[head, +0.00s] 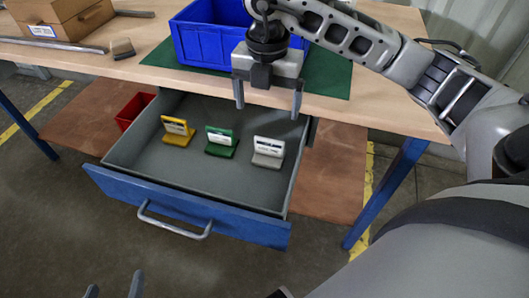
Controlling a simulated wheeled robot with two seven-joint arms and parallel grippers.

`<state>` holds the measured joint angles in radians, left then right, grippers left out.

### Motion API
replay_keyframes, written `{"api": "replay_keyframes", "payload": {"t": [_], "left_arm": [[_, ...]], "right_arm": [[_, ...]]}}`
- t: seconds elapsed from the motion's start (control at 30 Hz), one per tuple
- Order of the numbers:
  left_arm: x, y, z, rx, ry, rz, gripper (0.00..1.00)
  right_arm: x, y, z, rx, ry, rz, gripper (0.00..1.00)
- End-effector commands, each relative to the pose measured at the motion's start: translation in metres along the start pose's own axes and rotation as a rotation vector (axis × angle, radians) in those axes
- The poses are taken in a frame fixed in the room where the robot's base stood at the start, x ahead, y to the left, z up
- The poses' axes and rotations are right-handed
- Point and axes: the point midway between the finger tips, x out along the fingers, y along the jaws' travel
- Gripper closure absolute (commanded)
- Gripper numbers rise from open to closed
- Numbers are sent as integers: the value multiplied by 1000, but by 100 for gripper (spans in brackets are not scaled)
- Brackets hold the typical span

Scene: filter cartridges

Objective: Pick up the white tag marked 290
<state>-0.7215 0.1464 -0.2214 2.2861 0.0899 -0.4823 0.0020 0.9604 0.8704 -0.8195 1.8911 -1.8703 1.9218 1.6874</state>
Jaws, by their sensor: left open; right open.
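A white tag (268,152) stands at the right inside the open drawer (200,212); its dark marking is too small to read. A green tag (221,141) stands left of it, and a yellow tag (178,131) further left. My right gripper (268,109) is open and empty, fingers pointing down, above the back right of the drawer and apart from the white tag. My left gripper (114,285) shows only its two fingertips at the bottom edge; it is open, in front of the drawer, with nothing seen between them.
A blue bin (203,46) stands on a green mat (328,80) on the wooden table above the drawer. A cardboard box (62,17) and a small tag-like block (122,48) are at the left. A red bin (134,110) sits on the lower shelf left of the drawer.

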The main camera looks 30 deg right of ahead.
Motion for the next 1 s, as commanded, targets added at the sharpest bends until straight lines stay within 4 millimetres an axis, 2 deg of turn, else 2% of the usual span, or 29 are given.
{"api": "replay_keyframes", "payload": {"t": [0.1,0.3,0.4,0.57,0.8,1.0], "left_arm": [[1,0,2,1,1,0,30],[2,0,4,2,5,0,30],[3,0,5,3,6,0,30],[2,0,5,3,7,0,30],[3,0,7,4,9,0,30],[3,0,8,4,9,2,30]], "right_arm": [[29,-1,-1,0,4,-5,11],[68,-1,-1,-1,4,-3,11],[80,-1,-1,-1,3,-2,11],[89,-1,0,-2,2,-1,11],[123,-5,3,-1,3,-3,11],[139,-4,3,-3,2,0,11]]}}
